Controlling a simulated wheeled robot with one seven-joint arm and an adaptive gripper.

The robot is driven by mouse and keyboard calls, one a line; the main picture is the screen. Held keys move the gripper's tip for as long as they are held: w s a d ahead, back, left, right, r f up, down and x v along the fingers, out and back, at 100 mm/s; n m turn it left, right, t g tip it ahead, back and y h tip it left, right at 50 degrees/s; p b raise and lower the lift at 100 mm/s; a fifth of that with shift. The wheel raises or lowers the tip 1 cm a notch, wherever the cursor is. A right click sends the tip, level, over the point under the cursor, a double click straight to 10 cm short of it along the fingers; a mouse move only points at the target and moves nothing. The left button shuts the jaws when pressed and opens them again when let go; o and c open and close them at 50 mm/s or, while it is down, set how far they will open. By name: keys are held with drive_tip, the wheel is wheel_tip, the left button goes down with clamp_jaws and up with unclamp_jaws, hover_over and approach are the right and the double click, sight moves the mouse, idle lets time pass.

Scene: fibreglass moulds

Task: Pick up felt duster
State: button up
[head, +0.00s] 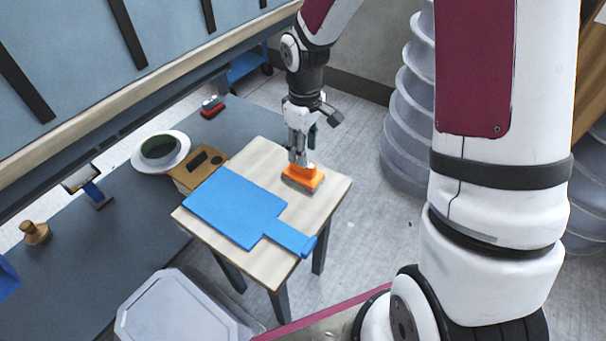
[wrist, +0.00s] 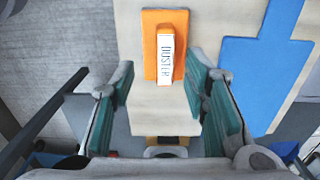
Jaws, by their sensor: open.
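The felt duster (head: 303,177) is an orange block with a grey underside, lying on a small wooden table (head: 335,190) near its right corner. In the wrist view the duster (wrist: 150,50) shows its orange top and a raised part with a white label reading "DUSTER". My gripper (head: 302,158) is right above the duster in the head view, pointing down. In the wrist view my gripper (wrist: 163,95) is open, its green-padded fingers apart on either side of the duster's near end. I cannot tell whether the fingers touch it.
A blue paddle-shaped board (head: 235,205) lies on the same table, left of the duster. A dark bench at left holds a white round mould (head: 160,151), a wooden block with black pieces (head: 197,168) and a red item (head: 211,106). A lidded bin (head: 175,308) stands in front.

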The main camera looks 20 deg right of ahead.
drive_tip(key=f, duration=0.1)
drive_tip(key=f+b, duration=0.1)
drive_tip(key=f, duration=0.1)
drive_tip(key=f+b, duration=0.1)
drive_tip(key=f, duration=0.1)
drive_tip(key=shift+s+a, duration=0.2)
drive_tip(key=shift+a, duration=0.05)
drive_tip(key=shift+r, duration=0.1)
clamp_jaws()
drive_tip(key=shift+r+p, duration=0.3)
drive_tip(key=shift+r, duration=0.25)
drive_tip(key=r, duration=0.1)
drive_tip(key=r+p, duration=0.1)
drive_tip(key=shift+s+r, duration=0.35)
drive_tip(key=shift+r, duration=0.05)
drive_tip(key=s+r+p, duration=0.1)
drive_tip(key=s+p, duration=0.9)
drive_tip(key=s, duration=0.5)
drive_tip(key=shift+d, duration=0.25)
